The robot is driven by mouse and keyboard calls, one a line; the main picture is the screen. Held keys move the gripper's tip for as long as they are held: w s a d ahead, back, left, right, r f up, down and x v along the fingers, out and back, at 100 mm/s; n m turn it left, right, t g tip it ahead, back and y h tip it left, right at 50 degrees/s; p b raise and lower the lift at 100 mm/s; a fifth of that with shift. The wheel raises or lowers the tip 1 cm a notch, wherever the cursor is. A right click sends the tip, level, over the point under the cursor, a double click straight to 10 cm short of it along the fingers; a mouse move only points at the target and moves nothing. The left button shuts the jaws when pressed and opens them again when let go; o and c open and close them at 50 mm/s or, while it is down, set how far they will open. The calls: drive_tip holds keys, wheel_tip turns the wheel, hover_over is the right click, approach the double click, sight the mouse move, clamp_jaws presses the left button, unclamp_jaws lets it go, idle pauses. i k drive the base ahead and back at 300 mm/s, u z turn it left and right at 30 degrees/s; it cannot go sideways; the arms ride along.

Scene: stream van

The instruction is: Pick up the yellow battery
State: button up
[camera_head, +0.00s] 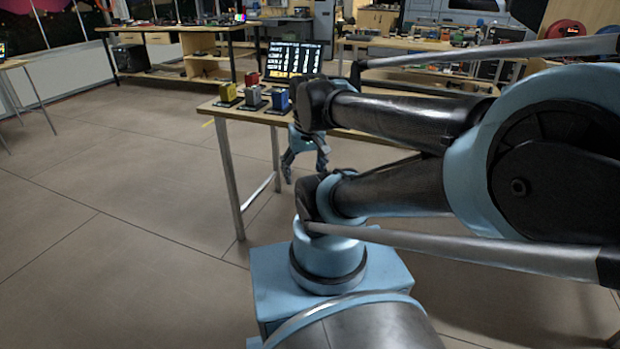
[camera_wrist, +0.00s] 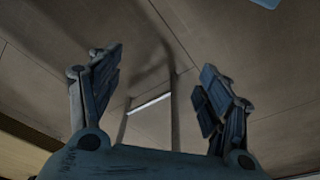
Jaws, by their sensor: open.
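The yellow battery (camera_head: 228,92) stands at the left front corner of the wooden table (camera_head: 345,130), in the head view. My gripper (camera_head: 306,176) hangs in front of the table, below its top and to the right of the battery, pointing down. In the wrist view my gripper (camera_wrist: 160,95) shows its two fingers spread wide with nothing between them. The yellow battery is not visible in the wrist view, which shows mostly floor and part of a table leg frame (camera_wrist: 150,104).
A red block (camera_head: 252,79), a grey block (camera_head: 253,95) and a blue block (camera_head: 280,98) stand close to the yellow battery. A screen (camera_head: 293,57) with text is behind them. Open floor (camera_head: 110,210) lies left of the table. Cluttered benches stand farther back.

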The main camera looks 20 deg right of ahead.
sight(227, 92)
drive_tip(key=u, duration=0.55)
drive_tip(key=k, duration=0.85)
drive_tip(key=z, duration=0.5)
drive_tip(key=i, duration=1.25)
drive_tip(key=u, duration=0.05)
